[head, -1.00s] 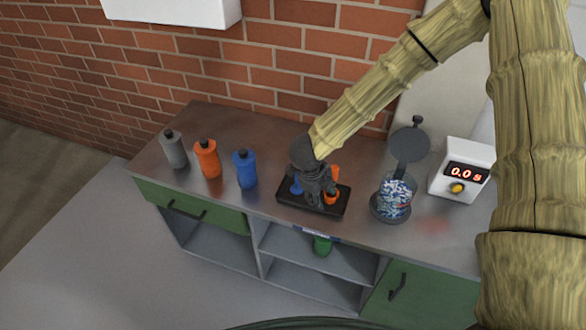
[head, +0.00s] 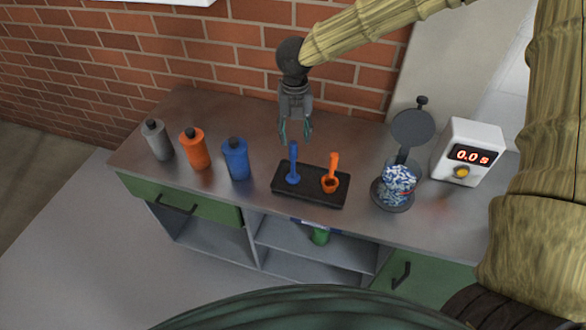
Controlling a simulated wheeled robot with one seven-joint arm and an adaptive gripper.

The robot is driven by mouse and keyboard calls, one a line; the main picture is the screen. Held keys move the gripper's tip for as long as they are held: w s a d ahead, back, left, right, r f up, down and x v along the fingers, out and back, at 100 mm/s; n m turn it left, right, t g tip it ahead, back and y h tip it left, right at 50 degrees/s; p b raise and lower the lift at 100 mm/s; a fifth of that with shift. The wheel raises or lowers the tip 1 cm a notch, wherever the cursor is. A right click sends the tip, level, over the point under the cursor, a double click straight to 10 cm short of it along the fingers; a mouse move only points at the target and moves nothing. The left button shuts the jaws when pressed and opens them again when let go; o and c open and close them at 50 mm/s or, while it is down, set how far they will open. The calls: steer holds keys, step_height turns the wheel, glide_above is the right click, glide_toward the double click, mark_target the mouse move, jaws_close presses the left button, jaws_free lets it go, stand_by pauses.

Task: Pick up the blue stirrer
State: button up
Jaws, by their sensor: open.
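The blue stirrer (head: 293,163) stands upright in a black tray (head: 310,198) on the counter, its handle pointing up. An orange stirrer (head: 332,173) stands beside it to the right in the same tray. My gripper (head: 295,138) hangs with its fingers pointing down, close to the top of the blue stirrer's handle in the picture. It is open and nothing shows between its fingers. I cannot tell the exact depth gap between the fingertips and the handle.
Grey (head: 157,140), orange (head: 194,148) and blue (head: 236,159) bottles stand left of the tray. A jar with blue and white pieces (head: 397,186) and a white timer reading 0.0 (head: 466,152) stand to the right. A green object (head: 320,236) sits on the shelf below.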

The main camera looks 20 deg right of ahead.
mark_target(295, 143)
step_height(295, 143, down, 4)
steer(key=shift+f+p, duration=0.2)
steer(key=shift+p, duration=0.35)
steer(key=shift+a+f+p, duration=0.2)
steer(key=shift+f+p, duration=0.95)
steer(key=shift+f, duration=1.35)
jaws_close()
